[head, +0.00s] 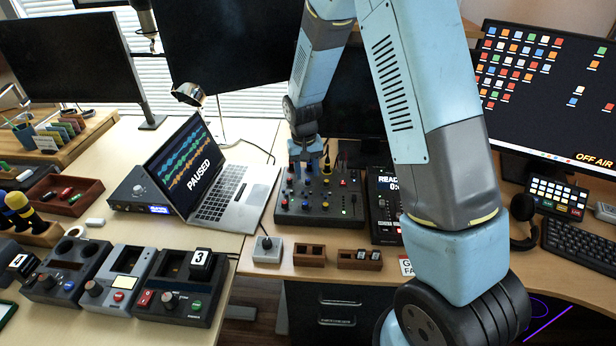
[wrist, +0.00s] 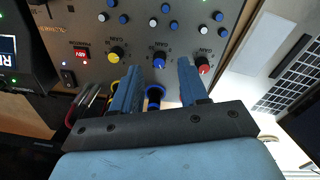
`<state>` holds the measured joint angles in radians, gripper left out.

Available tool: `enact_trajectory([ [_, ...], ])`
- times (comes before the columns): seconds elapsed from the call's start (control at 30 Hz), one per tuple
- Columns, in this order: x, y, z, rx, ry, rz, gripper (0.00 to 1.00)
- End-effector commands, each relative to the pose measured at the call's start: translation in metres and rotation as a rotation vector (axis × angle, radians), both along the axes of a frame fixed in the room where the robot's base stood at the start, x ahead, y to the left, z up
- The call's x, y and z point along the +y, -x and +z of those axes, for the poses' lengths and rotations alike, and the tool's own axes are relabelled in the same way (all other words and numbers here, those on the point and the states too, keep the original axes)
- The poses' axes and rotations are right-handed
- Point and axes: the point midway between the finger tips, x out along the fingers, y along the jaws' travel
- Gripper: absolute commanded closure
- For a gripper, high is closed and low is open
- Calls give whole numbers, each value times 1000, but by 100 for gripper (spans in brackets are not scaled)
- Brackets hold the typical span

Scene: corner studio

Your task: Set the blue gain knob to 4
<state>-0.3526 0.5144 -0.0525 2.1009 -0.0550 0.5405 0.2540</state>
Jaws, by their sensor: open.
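The blue gain knob (wrist: 159,62) shows in the wrist view on the dark mixer panel (wrist: 145,25), between a yellow knob (wrist: 116,54) and a red knob (wrist: 203,65). Its pointer and scale are too small to read. My gripper (wrist: 159,68) is open, its two blue fingers on either side of the blue knob in the picture. I cannot tell whether they touch it. A black-and-blue round piece (wrist: 155,98) shows between the fingers, nearer the wrist. In the head view my gripper (head: 311,163) is over the back of the mixer (head: 318,213), hiding part of it.
A laptop (head: 215,175) marked PAUSED stands left of the mixer. A dark device (head: 384,210) stands to its right. Small wooden trays (head: 309,254) and a grey box with a knob (head: 267,250) lie in front. Several control boxes (head: 180,290) fill the left desk.

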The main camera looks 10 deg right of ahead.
Motion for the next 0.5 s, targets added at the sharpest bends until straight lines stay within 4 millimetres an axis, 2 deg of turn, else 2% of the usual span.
enact_trajectory([
  [0.3, 4, 0, 64, -3, -1, 1, 56],
  [0.5, 6, 2, 93, 1, -1, 1, 56],
])
